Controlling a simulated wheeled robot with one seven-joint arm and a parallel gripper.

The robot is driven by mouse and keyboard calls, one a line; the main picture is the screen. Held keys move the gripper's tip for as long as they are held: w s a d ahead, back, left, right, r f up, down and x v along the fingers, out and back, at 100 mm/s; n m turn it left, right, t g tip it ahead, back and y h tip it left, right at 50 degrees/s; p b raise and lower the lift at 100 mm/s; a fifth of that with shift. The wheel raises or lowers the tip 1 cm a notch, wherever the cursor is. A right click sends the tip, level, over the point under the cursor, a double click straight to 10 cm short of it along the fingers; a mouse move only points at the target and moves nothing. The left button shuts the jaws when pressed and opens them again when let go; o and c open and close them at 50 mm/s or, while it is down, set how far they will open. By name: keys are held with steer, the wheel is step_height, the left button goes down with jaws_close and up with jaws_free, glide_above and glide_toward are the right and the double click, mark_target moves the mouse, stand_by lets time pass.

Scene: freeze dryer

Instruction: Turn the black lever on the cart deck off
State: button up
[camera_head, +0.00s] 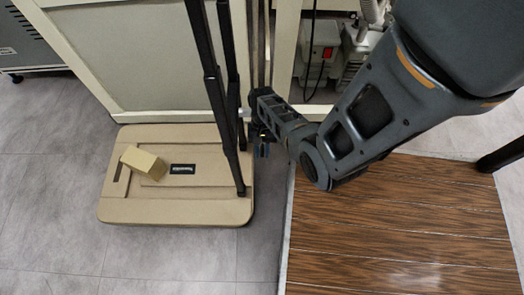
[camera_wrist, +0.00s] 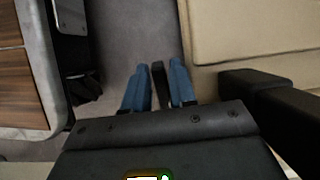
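The beige cart deck (camera_head: 210,209) lies on the floor at lower left in the head view, and its edge shows at the upper right of the wrist view (camera_wrist: 245,75). A small black fitting with a pale strip (camera_head: 182,169) sits mid-deck; I cannot tell whether it is the lever. My gripper (camera_head: 262,150) hangs just right of the deck, beside the cart's black post. In the wrist view its blue fingers (camera_wrist: 160,85) are apart. A narrow dark bar (camera_wrist: 159,80) shows between them; I cannot tell what it belongs to or whether they touch it.
A cardboard box (camera_head: 143,171) sits on the deck's left. Black posts (camera_head: 228,130) rise from the deck's right edge. A brown wood-plank surface (camera_head: 400,225) lies right of the gripper, with a narrow floor gap between. A beige cabinet panel (camera_head: 130,60) stands behind.

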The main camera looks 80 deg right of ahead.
jaws_close()
steer(key=shift+a+r+p, duration=0.1)
steer(key=shift+a+p, duration=0.1)
steer(key=shift+p, duration=0.3)
steer(key=shift+a+h+p, duration=0.15)
steer(key=shift+h+p, duration=0.6)
steer(key=shift+h, duration=0.15)
steer(key=shift+f+t+h+p, duration=0.3)
steer(key=shift+f+h+p, duration=0.3)
steer(key=shift+h, duration=0.7)
steer(key=shift+f, duration=0.1)
jaws_free()
